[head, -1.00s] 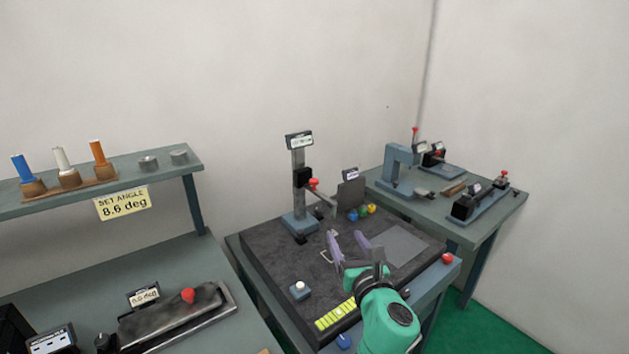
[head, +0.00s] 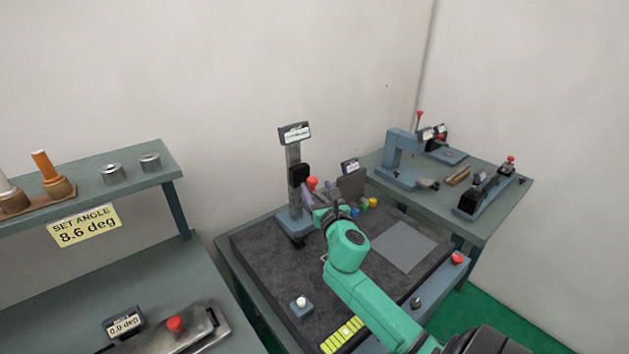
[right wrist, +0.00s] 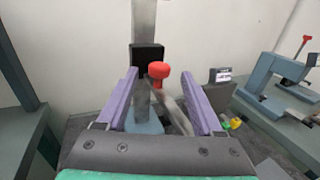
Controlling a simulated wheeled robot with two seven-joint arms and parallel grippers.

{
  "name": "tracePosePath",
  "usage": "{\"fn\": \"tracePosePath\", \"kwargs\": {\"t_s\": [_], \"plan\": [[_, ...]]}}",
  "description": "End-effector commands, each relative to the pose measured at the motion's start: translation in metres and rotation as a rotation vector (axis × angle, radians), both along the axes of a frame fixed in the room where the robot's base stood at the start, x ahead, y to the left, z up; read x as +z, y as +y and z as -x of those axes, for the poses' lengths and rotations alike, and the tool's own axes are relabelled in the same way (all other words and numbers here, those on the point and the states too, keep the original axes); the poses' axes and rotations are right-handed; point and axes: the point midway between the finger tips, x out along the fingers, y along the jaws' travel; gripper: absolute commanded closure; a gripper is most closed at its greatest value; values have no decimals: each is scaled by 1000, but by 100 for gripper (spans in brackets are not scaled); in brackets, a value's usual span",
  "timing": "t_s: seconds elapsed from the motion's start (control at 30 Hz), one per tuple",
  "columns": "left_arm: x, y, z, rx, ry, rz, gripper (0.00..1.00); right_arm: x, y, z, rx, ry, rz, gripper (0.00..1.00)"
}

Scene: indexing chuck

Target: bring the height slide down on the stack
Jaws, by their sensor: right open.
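The height gauge stands on the dark mat, with an upright grey column (head: 293,160) and a display on top. Its height slide (head: 299,174) is a black block on the column, with a red knob (head: 312,183) facing me. In the right wrist view the slide (right wrist: 147,55) and the red knob (right wrist: 158,70) show ahead. My right gripper (head: 318,194) is open and empty. Its purple fingers (right wrist: 160,78) stand left and right of the knob in that view; I cannot tell whether they reach around it. I cannot make out the stack. My left gripper is not in view.
A grey upright plate (head: 351,185) and small blue, green and yellow knobs (head: 363,207) stand right of the gauge. Another bench (head: 470,225) with fixtures is at the right. The mat's (head: 265,265) left part is mostly clear.

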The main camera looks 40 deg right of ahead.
Motion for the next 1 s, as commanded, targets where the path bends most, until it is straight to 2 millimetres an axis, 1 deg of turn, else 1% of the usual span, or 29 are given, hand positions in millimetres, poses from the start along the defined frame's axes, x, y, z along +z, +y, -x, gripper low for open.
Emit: {"fn": "tracePosePath", "kwargs": {"t_s": [0.03, 0.1, 0.17, 0.27, 0.43, 0.47, 0.5, 0.57, 0.6, 0.77, 0.87, 1.0], "plan": [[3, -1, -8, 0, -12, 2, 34, 2, -4, -9, -2, -2, -1, 32], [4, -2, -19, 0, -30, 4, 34, 1, -8, -18, -1, -2, -1, 32], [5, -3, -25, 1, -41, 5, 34, 1, -10, -23, -1, -2, -1, 32], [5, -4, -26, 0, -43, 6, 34, -1, -12, -27, 0, 1, -1, 32], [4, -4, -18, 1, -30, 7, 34, -1, -11, -26, 0, 1, 0, 32], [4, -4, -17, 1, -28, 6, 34, -1, -11, -26, 0, 1, 0, 39], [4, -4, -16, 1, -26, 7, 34, -1, -11, -26, 0, 1, 0, 55], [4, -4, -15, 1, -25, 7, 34, -1, -11, -26, 0, 1, -1, 78], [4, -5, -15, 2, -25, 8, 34, -1, -11, -26, 0, 1, -1, 92], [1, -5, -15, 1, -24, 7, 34, -4, -11, -26, 0, 1, 0, 92], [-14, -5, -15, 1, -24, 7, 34, -22, -11, -26, 0, 3, 0, 92], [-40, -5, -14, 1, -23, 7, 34, -52, -11, -26, 1, 4, 2, 92]]}}
